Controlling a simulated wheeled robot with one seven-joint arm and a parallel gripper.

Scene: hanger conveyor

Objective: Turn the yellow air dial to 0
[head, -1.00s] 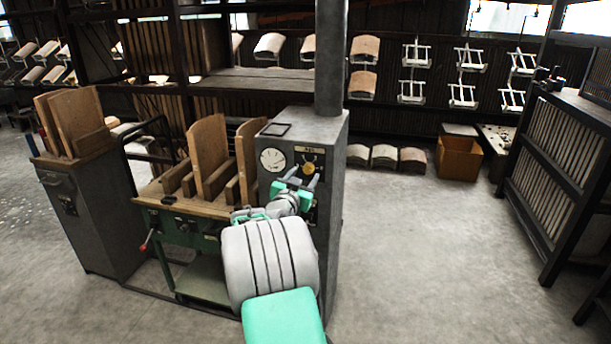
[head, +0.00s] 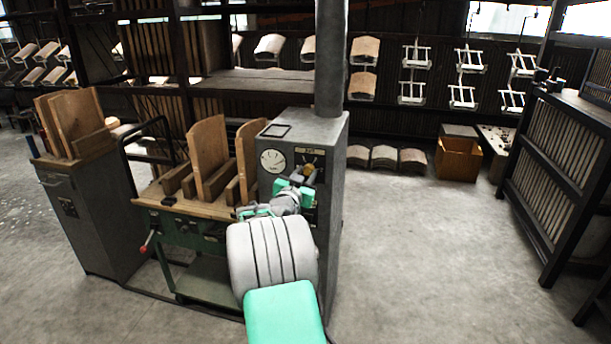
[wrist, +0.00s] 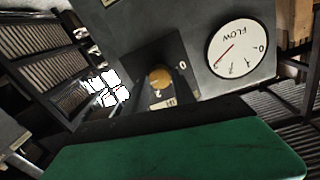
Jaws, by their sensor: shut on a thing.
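The yellow air dial (wrist: 160,78) is a small round knob on a dark square plate on the front of the grey cabinet (head: 332,180). In the wrist view a 0 mark sits to the upper right of the dial and a HI mark below it. I cannot tell which mark the dial points to. A white round flow gauge (wrist: 240,48) with a red needle is beside the dial; it also shows in the head view (head: 273,161).
A green-framed bench (head: 185,205) with upright wooden boards (head: 208,150) stands against the cabinet's left side. A thick grey pipe (head: 331,60) rises from the cabinet top. A slatted dark rack (head: 560,160) stands at the right. The floor between is clear.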

